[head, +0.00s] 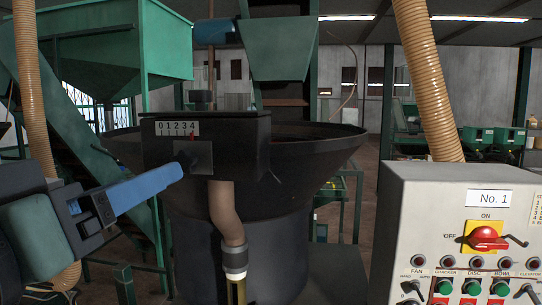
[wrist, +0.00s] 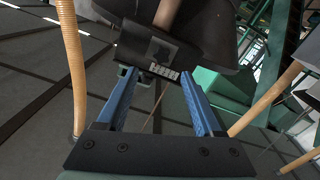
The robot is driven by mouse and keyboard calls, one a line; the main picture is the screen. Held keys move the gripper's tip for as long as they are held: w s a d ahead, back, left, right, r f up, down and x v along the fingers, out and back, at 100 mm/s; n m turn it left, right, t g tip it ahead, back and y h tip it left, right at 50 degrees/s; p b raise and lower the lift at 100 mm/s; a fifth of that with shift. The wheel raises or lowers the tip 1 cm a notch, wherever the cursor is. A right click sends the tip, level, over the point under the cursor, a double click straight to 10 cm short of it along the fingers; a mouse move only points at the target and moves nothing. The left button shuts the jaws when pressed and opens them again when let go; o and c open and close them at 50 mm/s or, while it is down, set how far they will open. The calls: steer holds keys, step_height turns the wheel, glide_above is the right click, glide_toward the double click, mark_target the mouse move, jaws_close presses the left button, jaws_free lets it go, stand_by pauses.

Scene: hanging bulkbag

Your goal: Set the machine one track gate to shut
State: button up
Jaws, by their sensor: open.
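The track gate's dark box (head: 240,150) stands on the rim of a large black bowl. Its white scale (head: 177,128) reads 0 to 4, and a red pointer (head: 193,136) sits under the 4. A grey plate (head: 195,157) is below the scale. In the wrist view the scale (wrist: 163,71) and plate (wrist: 160,48) show beyond the fingers. My gripper (head: 180,172) comes from the left with blue fingers near the plate; contact cannot be told. In the wrist view my gripper (wrist: 160,78) is open, with nothing seen held between its fingers.
A control panel marked No. 1 (head: 455,235) with a red switch (head: 485,237) stands at the right. The black bowl (head: 310,160) spreads behind the box. A brown pipe (head: 226,215) drops below it. Ribbed hoses (head: 428,80) hang on both sides.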

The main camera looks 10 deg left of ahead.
mark_target(182, 162)
steer(key=w+p, duration=0.3)
steer(key=w, duration=0.5)
steer(key=shift+w+r, duration=0.1)
steer(key=shift+w, duration=0.65)
jaws_close()
stand_by(0.5)
